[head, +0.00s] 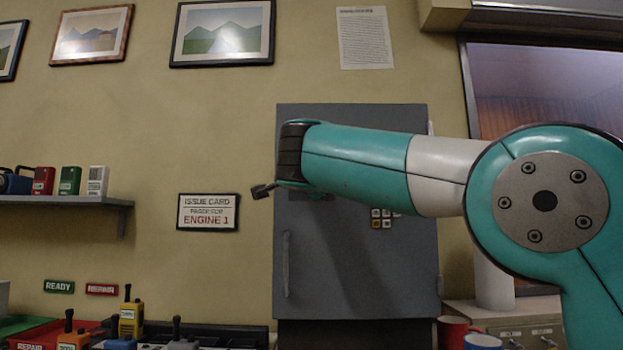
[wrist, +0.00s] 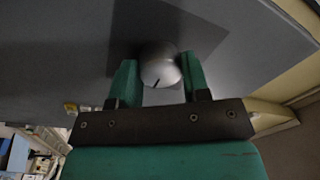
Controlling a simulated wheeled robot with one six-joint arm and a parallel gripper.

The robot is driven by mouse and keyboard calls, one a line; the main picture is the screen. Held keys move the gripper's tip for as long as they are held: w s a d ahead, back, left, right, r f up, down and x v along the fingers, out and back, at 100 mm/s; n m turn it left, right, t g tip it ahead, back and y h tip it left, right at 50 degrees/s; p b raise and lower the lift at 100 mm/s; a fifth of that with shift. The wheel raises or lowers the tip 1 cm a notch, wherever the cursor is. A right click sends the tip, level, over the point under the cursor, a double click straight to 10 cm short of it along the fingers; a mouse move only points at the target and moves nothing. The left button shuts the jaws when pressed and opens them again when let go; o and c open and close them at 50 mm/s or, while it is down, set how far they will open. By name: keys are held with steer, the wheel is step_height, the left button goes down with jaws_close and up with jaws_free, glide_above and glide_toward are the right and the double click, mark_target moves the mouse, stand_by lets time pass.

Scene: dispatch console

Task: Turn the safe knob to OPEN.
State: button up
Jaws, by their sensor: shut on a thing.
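The grey safe (head: 355,270) is mounted on the wall in the middle of the head view, with its door closed and a vertical handle (head: 286,264) at the door's left side. The safe knob (wrist: 160,70) is round and silver with a dark line near its lower edge in the wrist view. My gripper (wrist: 158,76) has one green finger on each side of the knob and is shut on it. In the head view my arm hides the knob and the fingers. No OPEN mark is readable.
A keypad (head: 381,218) is on the safe door, just below my arm. A shelf (head: 70,200) with small radios is at left. A console with yellow and orange handsets (head: 130,318) is at lower left. Mugs (head: 452,330) stand at lower right.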

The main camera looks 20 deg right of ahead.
steer(key=o, duration=0.9)
steer(key=b+v, duration=0.4)
steer(key=v, duration=1.3)
steer(key=shift+s+f, duration=0.1)
steer(key=shift+s, duration=0.1)
